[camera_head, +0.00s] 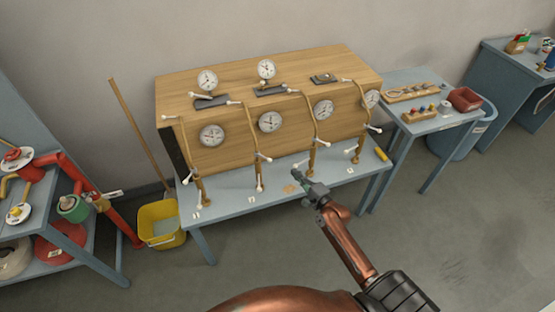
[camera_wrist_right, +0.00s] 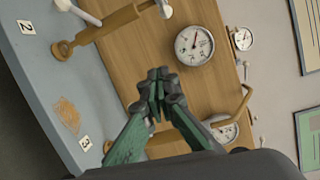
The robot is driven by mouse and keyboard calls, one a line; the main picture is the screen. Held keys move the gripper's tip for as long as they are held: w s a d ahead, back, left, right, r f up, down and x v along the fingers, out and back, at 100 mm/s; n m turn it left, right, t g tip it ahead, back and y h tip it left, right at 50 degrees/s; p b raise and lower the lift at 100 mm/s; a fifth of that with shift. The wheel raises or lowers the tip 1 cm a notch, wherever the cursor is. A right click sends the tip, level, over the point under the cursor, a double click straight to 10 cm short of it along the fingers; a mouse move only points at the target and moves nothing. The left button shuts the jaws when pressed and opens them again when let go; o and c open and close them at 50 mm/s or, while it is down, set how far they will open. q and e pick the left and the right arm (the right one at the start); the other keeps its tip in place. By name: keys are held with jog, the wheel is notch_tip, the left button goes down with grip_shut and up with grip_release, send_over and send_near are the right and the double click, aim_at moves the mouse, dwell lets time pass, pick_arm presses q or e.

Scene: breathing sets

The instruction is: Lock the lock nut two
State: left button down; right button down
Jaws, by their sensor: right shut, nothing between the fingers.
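Several upright brass pipes with white-tipped handles stand along the front of the wooden box. The second pipe (camera_head: 259,178) stands behind a label "2" (camera_head: 252,199). In the right wrist view the brass pipe (camera_wrist_right: 105,30) runs from a round foot near the label "2" (camera_wrist_right: 27,27), with white handles at its side. I cannot tell which of its parts is the lock nut. My right gripper (camera_head: 297,174) is shut and empty, in front of the box between the second and third pipes. Its closed fingertips show in the right wrist view (camera_wrist_right: 157,82), apart from the second pipe. My left gripper is out of view.
The wooden box (camera_head: 240,155) with several gauges stands on a blue-grey bench (camera_head: 225,205). A third pipe (camera_head: 312,158) stands close to my right gripper. An orange-brown patch (camera_head: 290,188) lies on the bench. A yellow bucket (camera_head: 160,222) stands at left; open floor lies in front.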

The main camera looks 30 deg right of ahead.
aim_at(270, 160)
jog(key=shift+w+a+r+t, duration=0.1)
jog(key=shift+r+t, duration=0.05)
jog(key=shift+r, duration=0.4)
jog(key=shift+w+r+t, duration=0.1)
jog(key=shift+r+t, duration=0.05)
jog(key=shift+r, duration=0.4)
jog(key=w+a+p, duration=0.1)
jog(key=w+a, duration=0.3)
jog(key=w, duration=0.4)
jog(key=shift+w, duration=0.35)
